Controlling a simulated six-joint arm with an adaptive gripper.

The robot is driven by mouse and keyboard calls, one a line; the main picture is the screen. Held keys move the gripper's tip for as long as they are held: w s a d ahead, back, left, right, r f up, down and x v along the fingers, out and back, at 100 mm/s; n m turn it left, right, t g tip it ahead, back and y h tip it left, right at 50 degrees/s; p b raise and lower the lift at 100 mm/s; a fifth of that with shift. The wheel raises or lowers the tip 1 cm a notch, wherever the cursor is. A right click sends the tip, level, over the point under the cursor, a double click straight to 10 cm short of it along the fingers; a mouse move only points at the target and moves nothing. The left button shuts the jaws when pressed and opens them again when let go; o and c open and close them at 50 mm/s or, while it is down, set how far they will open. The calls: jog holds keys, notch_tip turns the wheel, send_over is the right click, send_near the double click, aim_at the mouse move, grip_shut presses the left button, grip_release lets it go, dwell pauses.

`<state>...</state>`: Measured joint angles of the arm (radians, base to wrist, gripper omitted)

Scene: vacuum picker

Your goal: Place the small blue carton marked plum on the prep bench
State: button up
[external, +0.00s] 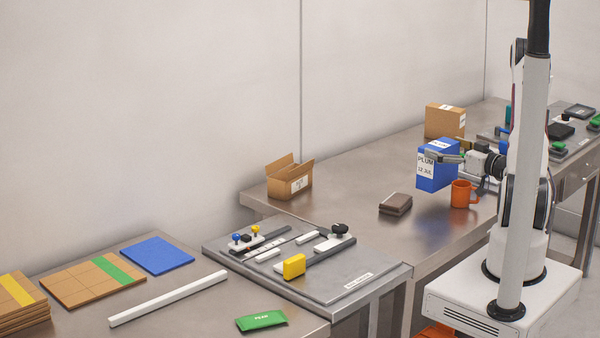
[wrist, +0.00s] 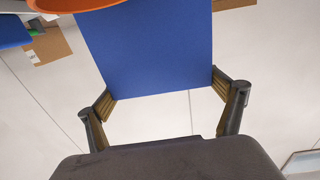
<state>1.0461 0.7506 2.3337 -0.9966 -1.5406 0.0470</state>
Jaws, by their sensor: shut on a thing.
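The small blue carton (external: 433,178) has a white label reading PLUM. My gripper (external: 446,158) is shut on it and holds it upright above the long steel bench (external: 372,238), near the orange mug. In the wrist view, the carton's plain blue face (wrist: 155,45) sits between the two fingers of my gripper (wrist: 163,95). The carton's label is hidden there. A second steel bench (external: 85,310) stands at the front left. I see no readable sign telling which bench is the prep bench.
An orange mug (external: 463,194) stands just right of the carton. A dark brown block (external: 396,203), an open cardboard box (external: 289,178) and a closed box (external: 445,121) are on the long bench. A fixture plate (external: 330,285), boards and a green packet (external: 261,321) are at left.

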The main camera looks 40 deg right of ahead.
jog(key=shift+f, duration=2.15)
jog(key=o, duration=1.7)
jog(key=shift+s, duration=0.1)
jog(key=shift+s+a, duration=0.2)
jog(key=shift+s, duration=2.75)
jog(key=shift+s+a, duration=0.15)
jog(key=shift+s, duration=2.8)
jog(key=shift+w, duration=0.1)
